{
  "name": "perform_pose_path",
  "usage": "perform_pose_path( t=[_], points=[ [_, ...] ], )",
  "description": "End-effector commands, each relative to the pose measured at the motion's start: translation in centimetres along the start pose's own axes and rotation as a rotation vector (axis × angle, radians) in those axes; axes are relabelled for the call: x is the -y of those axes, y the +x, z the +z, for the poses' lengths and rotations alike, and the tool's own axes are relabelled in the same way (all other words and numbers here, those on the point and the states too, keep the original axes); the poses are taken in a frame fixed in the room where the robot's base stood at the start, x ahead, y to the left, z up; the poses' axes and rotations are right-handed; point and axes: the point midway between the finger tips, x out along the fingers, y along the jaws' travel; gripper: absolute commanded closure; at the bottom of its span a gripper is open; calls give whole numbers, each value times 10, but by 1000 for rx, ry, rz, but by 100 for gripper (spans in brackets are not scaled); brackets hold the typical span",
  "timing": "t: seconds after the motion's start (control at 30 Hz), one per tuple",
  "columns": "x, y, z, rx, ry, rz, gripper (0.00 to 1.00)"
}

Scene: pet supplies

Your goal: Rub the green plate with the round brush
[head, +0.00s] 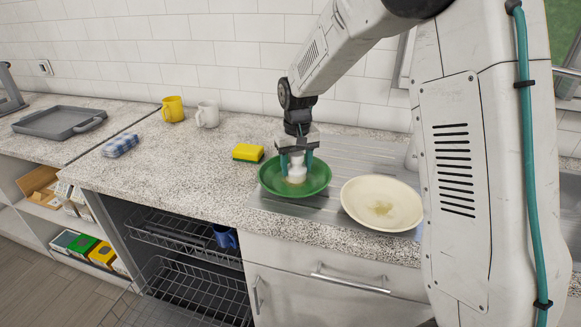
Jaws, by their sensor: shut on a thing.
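The green plate (268,188) lies on the metal drainboard by the counter's front edge. My gripper (296,164) points down over the plate and is shut on the round brush (293,174), which has a white body. The brush's lower end is at the plate's inner surface, near its middle. I cannot tell from this view whether its bristles touch the plate. The gripper's fingers hide part of the brush and of the plate's far side.
A cream plate (362,205) with a brownish stain lies right of the green plate. A yellow sponge (248,152) is at the back left. Yellow (173,108) and white (208,115) mugs stand by the wall. A folded checked cloth (120,145) lies left. The dishwasher (190,260) below is open.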

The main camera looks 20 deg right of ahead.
Motion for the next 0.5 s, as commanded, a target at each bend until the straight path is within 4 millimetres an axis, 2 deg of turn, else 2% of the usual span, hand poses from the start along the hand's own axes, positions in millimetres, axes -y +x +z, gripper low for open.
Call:
perform_pose_path(
  t=[0.1, 0.17, 0.5],
  points=[
    [1, -5, -2, -3, -4, 0, 72],
    [4, -21, -2, -7, -8, 0, 72],
    [9, -49, -1, -4, -15, 0, 72]
  ],
)
